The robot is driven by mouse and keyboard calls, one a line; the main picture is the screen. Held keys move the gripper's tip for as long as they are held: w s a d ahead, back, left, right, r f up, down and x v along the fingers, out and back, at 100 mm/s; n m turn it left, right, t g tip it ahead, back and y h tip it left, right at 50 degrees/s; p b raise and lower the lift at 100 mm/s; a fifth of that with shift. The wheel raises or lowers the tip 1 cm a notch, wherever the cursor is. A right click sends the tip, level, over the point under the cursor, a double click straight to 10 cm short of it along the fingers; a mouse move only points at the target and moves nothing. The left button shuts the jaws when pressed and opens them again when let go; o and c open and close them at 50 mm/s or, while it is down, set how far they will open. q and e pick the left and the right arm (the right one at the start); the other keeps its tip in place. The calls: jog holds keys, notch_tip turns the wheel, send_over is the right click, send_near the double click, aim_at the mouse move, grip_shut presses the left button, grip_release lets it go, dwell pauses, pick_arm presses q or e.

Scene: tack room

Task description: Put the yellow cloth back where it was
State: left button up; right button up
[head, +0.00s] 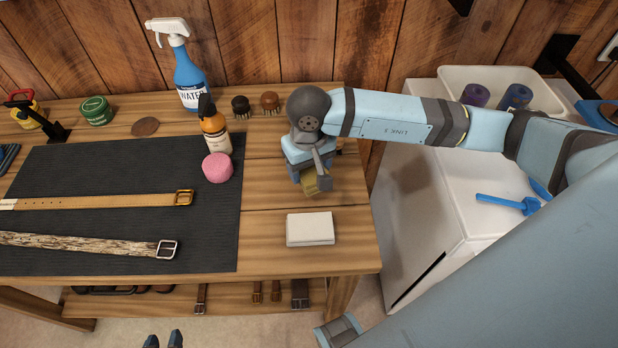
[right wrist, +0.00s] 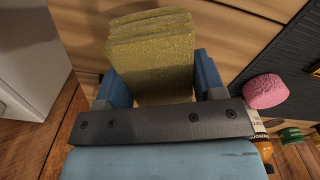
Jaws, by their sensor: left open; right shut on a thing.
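The yellow cloth (head: 311,186) is a folded stack held by my right gripper (head: 310,182) over the right part of the wooden table (head: 275,190). In the right wrist view the cloth (right wrist: 152,55) sits between the two blue fingers of my right gripper (right wrist: 160,80), its folded layers showing at the far end. Whether it touches the table cannot be told. A white folded cloth (head: 310,229) lies on the table just in front of it. My left gripper (head: 163,340) shows only its fingertips, apart and empty, at the bottom edge of the head view.
A dark mat (head: 120,225) with two belts covers the table's left. A pink sponge (head: 217,168), amber bottle (head: 215,130), blue spray bottle (head: 187,75) and two brushes (head: 270,101) stand behind. A white cabinet (head: 425,200) is at right. Bare wood surrounds the white cloth.

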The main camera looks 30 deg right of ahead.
aim_at(309, 180)
notch_tip(309, 180, down, 5)
jog(key=shift+f+b, duration=0.25)
jog(key=shift+b, duration=0.05)
jog(key=o, duration=1)
jog(key=shift+r, duration=0.1)
jog(key=shift+c, duration=0.2)
jog(key=shift+r, duration=0.1)
jog(key=shift+r+p, duration=0.25)
jog(key=shift+p, duration=0.3)
notch_tip(309, 180, up, 11)
jog(key=shift+f+b, duration=0.2)
jog(key=shift+b, duration=0.15)
jog(key=shift+r, duration=0.55)
